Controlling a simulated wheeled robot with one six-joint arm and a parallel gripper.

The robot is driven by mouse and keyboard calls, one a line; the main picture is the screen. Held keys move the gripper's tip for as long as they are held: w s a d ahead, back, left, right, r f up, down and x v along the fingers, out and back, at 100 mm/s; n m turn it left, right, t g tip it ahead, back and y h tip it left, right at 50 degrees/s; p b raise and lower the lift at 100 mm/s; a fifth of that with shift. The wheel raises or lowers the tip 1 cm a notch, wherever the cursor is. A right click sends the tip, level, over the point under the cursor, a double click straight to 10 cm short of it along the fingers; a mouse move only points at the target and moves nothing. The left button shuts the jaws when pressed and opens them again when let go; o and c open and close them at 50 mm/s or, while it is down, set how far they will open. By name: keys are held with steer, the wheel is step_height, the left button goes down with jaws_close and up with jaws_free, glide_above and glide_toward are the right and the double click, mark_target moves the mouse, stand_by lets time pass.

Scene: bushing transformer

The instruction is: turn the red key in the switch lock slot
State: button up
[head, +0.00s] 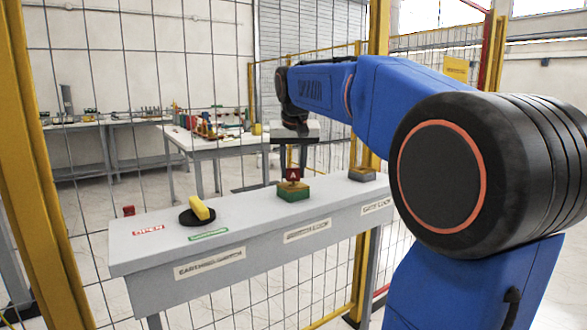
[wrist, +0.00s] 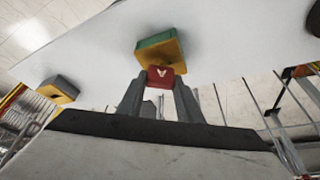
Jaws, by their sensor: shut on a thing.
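The red key (head: 292,175), marked with a white letter A, stands upright at the switch lock (head: 293,192), a green and yellow block in the middle of the grey shelf. My gripper (head: 293,164) comes down from above and is shut on the key. In the wrist view my two fingers (wrist: 160,98) close on either side of the red key (wrist: 161,78). The key's inner end meets the yellow face of the switch lock (wrist: 158,56). How deep it sits in the slot is hidden.
The grey shelf (head: 150,262) carries a yellow handle on a black disc (head: 198,211) to the left, a small red piece (head: 129,211) at far left and another lock block (head: 362,174) at right. A wire mesh fence (head: 110,90) stands behind.

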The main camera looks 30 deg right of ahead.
steer(key=n+y, duration=0.2)
steer(key=n, duration=0.3)
steer(key=shift+n, duration=0.3)
steer(key=o, duration=1.2)
steer(key=shift+t, duration=0.3)
steer(key=v, duration=1.7)
steer(key=shift+s+d+r, duration=0.1)
steer(key=shift+d+r, duration=0.05)
steer(key=shift+r, duration=0.15)
steer(key=s+a+f, duration=0.5)
steer(key=s+f, duration=0.2)
steer(key=f, duration=0.7)
steer(key=s+a+f, duration=0.5)
steer(key=s+f, duration=0.3)
steer(key=f, duration=0.6)
steer(key=s+a+f, duration=0.5)
steer(key=s+f, duration=0.3)
steer(key=f, duration=0.6)
steer(key=shift+s+a, duration=0.25)
steer(key=shift+a, duration=0.15)
